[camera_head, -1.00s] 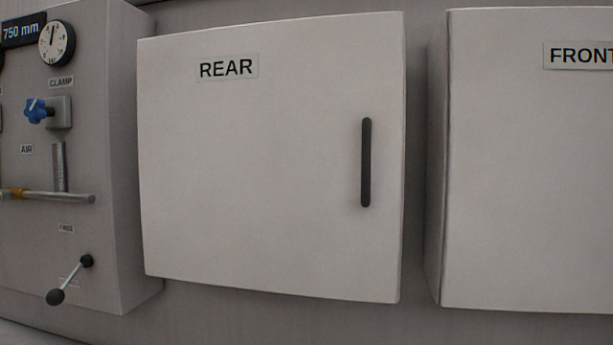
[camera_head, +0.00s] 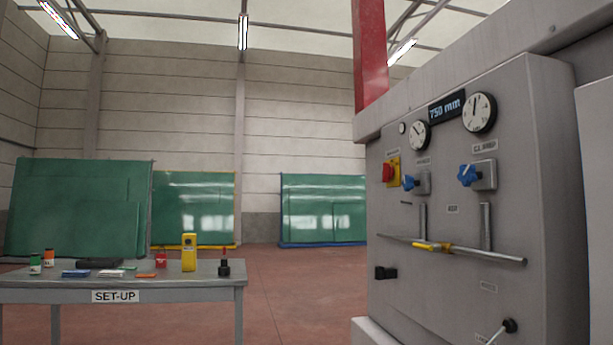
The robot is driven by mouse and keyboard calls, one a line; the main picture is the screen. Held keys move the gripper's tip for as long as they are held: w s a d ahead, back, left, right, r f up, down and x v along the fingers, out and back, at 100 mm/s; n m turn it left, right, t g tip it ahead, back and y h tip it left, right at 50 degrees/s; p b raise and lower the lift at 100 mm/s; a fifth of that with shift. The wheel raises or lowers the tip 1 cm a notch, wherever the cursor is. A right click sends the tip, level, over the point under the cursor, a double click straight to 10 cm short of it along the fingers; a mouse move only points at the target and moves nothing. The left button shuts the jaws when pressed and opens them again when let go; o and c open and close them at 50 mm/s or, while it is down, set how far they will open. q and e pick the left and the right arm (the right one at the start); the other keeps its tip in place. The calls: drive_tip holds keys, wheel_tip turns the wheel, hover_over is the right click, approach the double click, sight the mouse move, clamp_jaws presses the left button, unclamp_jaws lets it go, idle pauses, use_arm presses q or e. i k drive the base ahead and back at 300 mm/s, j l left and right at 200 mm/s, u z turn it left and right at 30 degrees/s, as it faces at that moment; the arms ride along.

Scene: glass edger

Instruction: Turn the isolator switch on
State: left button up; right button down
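A red rotary switch knob (camera_head: 387,172) on a yellow plate (camera_head: 395,168) sits at the upper left of the grey control panel (camera_head: 460,262), at the right of the head view. It looks like the isolator switch. The label above it is too small to read, and I cannot tell its position. Neither of my grippers shows in the head view.
A table marked SET-UP (camera_head: 170,284) stands at the left with bottles, a yellow device (camera_head: 189,252) and small items. Green glass racks (camera_head: 80,208) stand behind. A bar with a yellow part (camera_head: 432,246) and a black-knobbed lever (camera_head: 510,325) stick out of the panel. Open red floor lies between.

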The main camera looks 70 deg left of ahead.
sight(388, 170)
drive_tip(key=u, duration=1.75)
drive_tip(key=i+j+u, duration=0.1)
